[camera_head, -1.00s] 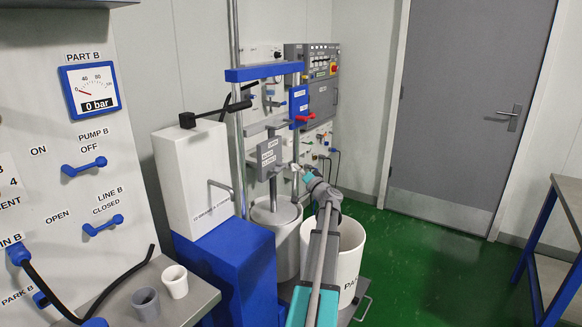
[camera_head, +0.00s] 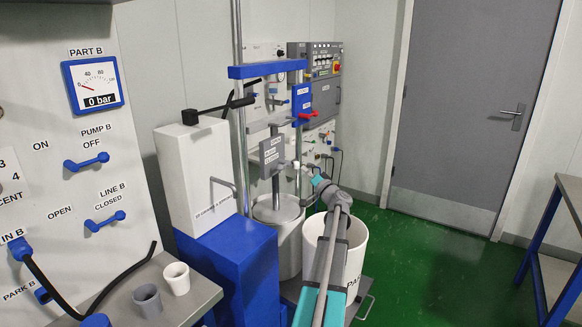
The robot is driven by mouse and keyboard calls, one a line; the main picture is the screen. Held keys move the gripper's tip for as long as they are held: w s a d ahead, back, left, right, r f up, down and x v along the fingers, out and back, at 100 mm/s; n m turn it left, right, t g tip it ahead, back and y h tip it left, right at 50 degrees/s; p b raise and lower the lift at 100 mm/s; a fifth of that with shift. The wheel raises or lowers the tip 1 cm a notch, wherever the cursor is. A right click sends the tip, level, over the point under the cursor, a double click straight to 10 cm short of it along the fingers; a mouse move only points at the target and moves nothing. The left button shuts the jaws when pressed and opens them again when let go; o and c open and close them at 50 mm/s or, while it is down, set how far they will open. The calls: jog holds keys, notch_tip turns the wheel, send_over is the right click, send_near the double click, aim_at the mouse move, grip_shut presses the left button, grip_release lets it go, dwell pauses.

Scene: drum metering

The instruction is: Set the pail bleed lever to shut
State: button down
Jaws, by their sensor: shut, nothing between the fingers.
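A grey box with small labels (camera_head: 271,152) sits on the upright ram unit above the pail. The labels are too small to read with certainty, and I cannot clearly make out the bleed lever. The white pail under the ram (camera_head: 289,250) stands behind the blue cabinet. My gripper (camera_head: 301,168) is small and far off, just right of the grey box and above the pails. It is shut and holds nothing. A pale piece lies at its tip; I cannot tell whether it is a fingertip or the lever, or whether they touch.
An open white drum (camera_head: 353,262) stands below my arm. A blue cabinet with a white top box (camera_head: 192,172) is left of the ram. A blue crossbar (camera_head: 267,70) spans the posts above. A red lever (camera_head: 307,115) is nearby. Green floor (camera_head: 430,265) is clear at right.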

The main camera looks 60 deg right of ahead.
aim_at(281, 165)
jog(key=shift+r+n+t+y, duration=0.2)
jog(key=shift+n+t+y, duration=0.2)
jog(key=shift+n, duration=0.5)
jog(key=shift+w+d, duration=0.1)
jog(key=w+d, duration=0.1)
jog(key=w, duration=0.8)
jog(key=shift+d, duration=0.15)
dwell(0.4)
jog(key=shift+w+r, duration=0.1)
jog(key=shift+r, duration=0.05)
